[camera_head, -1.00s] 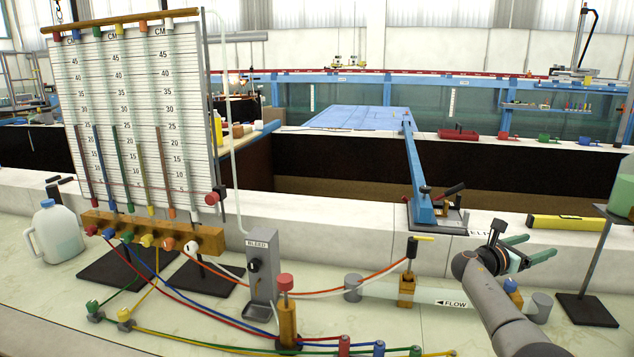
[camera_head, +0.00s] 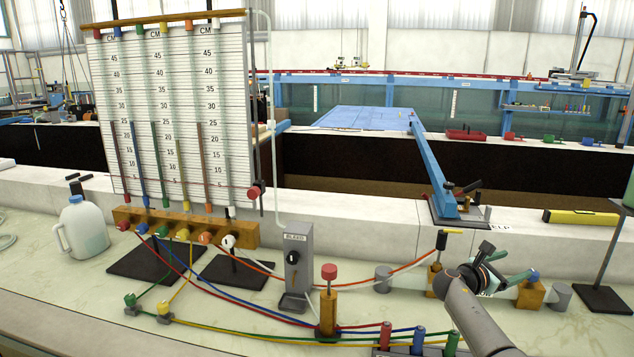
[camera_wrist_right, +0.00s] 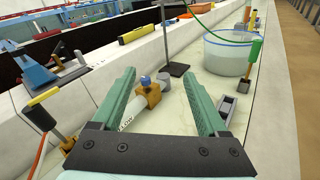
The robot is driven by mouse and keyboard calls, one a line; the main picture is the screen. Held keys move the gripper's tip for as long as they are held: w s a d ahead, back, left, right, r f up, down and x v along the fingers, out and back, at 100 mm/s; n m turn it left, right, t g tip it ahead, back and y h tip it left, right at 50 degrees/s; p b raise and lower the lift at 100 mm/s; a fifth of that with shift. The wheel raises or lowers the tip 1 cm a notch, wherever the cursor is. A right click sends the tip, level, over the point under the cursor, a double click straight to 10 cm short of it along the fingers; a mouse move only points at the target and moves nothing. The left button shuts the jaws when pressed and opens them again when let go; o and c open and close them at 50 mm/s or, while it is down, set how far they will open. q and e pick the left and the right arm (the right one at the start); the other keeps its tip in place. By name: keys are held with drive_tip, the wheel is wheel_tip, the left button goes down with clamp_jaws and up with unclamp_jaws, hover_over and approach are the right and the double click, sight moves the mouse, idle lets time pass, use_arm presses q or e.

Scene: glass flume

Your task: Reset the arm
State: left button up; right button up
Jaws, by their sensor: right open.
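My right arm comes in from the lower right in the head view. Its gripper (camera_head: 518,276) has green fingers that stand apart with nothing between them. The gripper is over the right part of the pale counter, in front of the pipe and its brass fitting (camera_head: 530,294). In the right wrist view the open green fingers (camera_wrist_right: 163,100) point away over the counter, and the brass fitting with a blue knob (camera_wrist_right: 148,92) shows between them, farther off. My left gripper is in neither view.
A manometer board (camera_head: 180,110) with coloured tubes stands at the left, beside a white jug (camera_head: 84,232). A bleed box (camera_head: 297,262) and a red-topped valve (camera_head: 329,300) stand mid-counter, with hoses between. A stand (camera_head: 606,299) is at the right. A clear bucket (camera_wrist_right: 228,55) shows in the wrist view.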

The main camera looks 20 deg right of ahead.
drive_tip(key=s+a+f+m+y, duration=0.2)
drive_tip(key=s+a+f+y, duration=0.1)
drive_tip(key=a+f, duration=0.4)
drive_tip(key=s+a+f+m+t+y, duration=0.1)
drive_tip(key=s+a+f+m+y, duration=0.1)
drive_tip(key=s+a+f, duration=0.3)
drive_tip(key=s+a+f+m+t+y, duration=0.1)
drive_tip(key=s+a+f+m+y, duration=0.2)
drive_tip(key=a+f, duration=0.6)
drive_tip(key=shift+s+a+f+m+y, duration=0.15)
drive_tip(key=shift+s+a+m+y, duration=0.2)
drive_tip(key=shift+s+a, duration=0.35)
drive_tip(key=s+a+r+m+g+y, duration=0.15)
drive_tip(key=s+a+m+y, duration=0.7)
drive_tip(key=s+a, duration=1.15)
use_arm(q)
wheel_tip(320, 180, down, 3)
drive_tip(key=b, duration=0.2)
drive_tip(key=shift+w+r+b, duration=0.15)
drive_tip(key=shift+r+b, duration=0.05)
drive_tip(key=shift+b, duration=0.1)
use_arm(e)
wheel_tip(320, 180, down, 13)
drive_tip(key=w+a+t+y, duration=0.2)
drive_tip(key=w+t, duration=0.1)
drive_tip(key=t, duration=0.3)
drive_tip(key=shift+a+r+n, duration=0.2)
drive_tip(key=shift+a+n, duration=0.1)
drive_tip(key=shift+n, duration=0.1)
